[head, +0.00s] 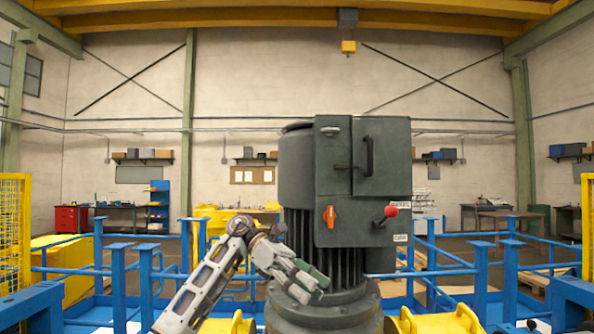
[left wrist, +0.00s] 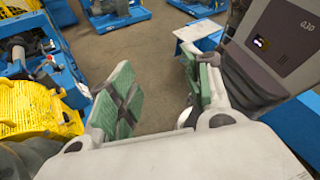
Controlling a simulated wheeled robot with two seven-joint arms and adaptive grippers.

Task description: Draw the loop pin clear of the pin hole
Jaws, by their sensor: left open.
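I cannot make out a loop pin or a pin hole for certain in either view. My left gripper (head: 310,284) is beside the lower ribbed part of the dark green motor (head: 335,180), near its round base; I cannot tell whether it touches. In the left wrist view the left gripper (left wrist: 160,88) has its two green-padded fingers spread, with only grey floor showing between them. My right gripper is in neither view.
The motor's box carries an orange handle (head: 330,216) and a red knob (head: 391,211). Blue railings (head: 480,275) surround it, and yellow parts (head: 440,320) flank its base. The left wrist view shows a yellow ribbed part (left wrist: 35,108) and blue frames (left wrist: 62,65) at left.

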